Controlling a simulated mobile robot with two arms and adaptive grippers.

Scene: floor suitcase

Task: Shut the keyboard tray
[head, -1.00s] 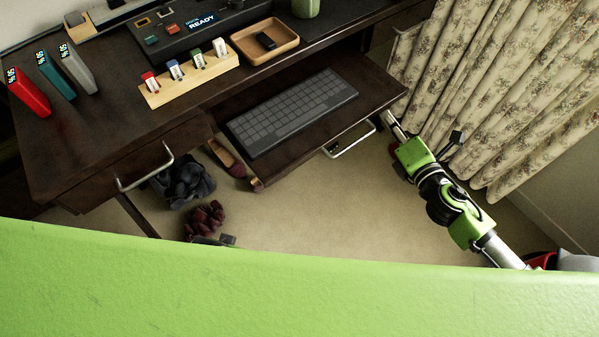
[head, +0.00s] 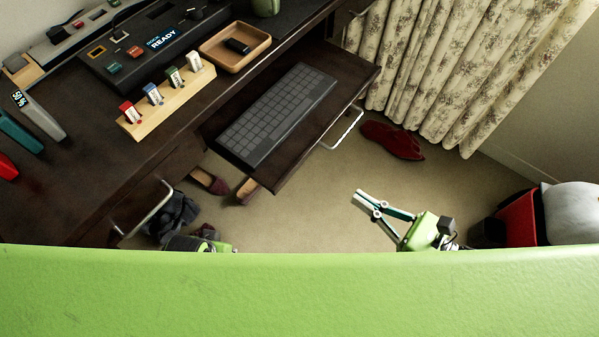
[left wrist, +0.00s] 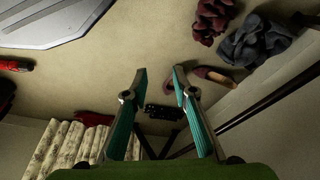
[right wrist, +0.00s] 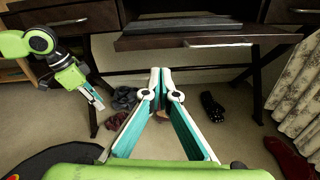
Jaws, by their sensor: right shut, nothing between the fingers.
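The dark wooden keyboard tray (head: 318,138) is pulled out from under the desk, with a grey keyboard (head: 277,115) on it and a silver bar handle (head: 344,130) on its front edge. In the right wrist view the tray's front (right wrist: 205,41) is ahead, above my fingertips. My right gripper (head: 361,196) is shut and empty, apart from the tray and out in front of its handle. Its fingertips meet in the right wrist view (right wrist: 160,72). My left gripper (left wrist: 158,72) is open and empty, low over the carpet; in the head view its fingers are hidden.
The desk (head: 85,160) carries a control panel, a wooden tray (head: 235,46) and card holders. A drawer handle (head: 147,210) is at left. Shoes and dark clothing lie beneath. A red shoe (head: 392,140) lies by the curtain (head: 450,70). A red item (head: 515,215) stands at right. Carpet before the tray is clear.

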